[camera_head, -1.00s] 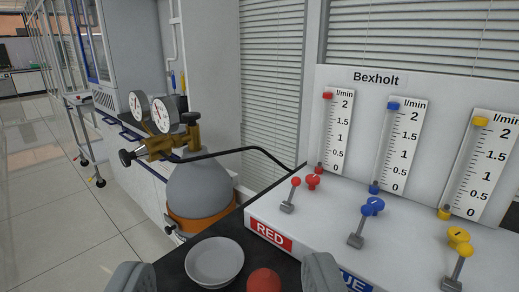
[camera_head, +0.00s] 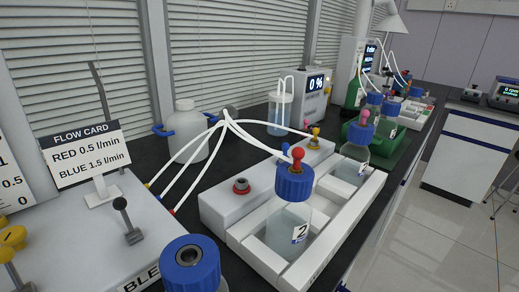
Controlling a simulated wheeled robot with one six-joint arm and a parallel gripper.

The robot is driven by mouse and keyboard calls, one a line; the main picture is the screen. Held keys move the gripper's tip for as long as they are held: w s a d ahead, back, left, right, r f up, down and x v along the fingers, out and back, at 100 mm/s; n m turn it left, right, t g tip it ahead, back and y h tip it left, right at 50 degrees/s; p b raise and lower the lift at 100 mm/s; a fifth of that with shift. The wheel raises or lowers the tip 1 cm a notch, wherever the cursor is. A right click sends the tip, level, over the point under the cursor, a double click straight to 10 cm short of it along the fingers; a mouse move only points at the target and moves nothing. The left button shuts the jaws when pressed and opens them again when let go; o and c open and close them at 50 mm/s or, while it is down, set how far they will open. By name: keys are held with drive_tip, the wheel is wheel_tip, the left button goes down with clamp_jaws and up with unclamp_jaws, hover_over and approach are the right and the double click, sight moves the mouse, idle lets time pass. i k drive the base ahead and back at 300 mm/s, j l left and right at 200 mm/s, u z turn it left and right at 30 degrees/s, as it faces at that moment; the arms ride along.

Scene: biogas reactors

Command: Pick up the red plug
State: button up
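A red plug (camera_head: 297,156) with a rounded top stands upright in the blue cap (camera_head: 294,183) of a clear bottle (camera_head: 288,228) labelled 2. A white tube runs up to the plug or just behind it; I cannot tell which. The bottle stands in a white rack (camera_head: 342,232) and holds some liquid. A red-ringed socket (camera_head: 241,186) sits on the white block to the left of the bottle. A yellow plug (camera_head: 316,133) stands at the block's far end. My gripper is not in the current view.
A blue cap with an open hole (camera_head: 190,258) is close at the bottom. White tubes (camera_head: 207,160) arch from the flow panel (camera_head: 110,225). A flow card (camera_head: 87,154) reads red 0.5, blue 1.5 l/min. A white jug (camera_head: 188,133) stands behind. Floor is clear at right.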

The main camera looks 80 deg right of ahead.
sight(297, 154)
drive_tip(key=z, duration=1.85)
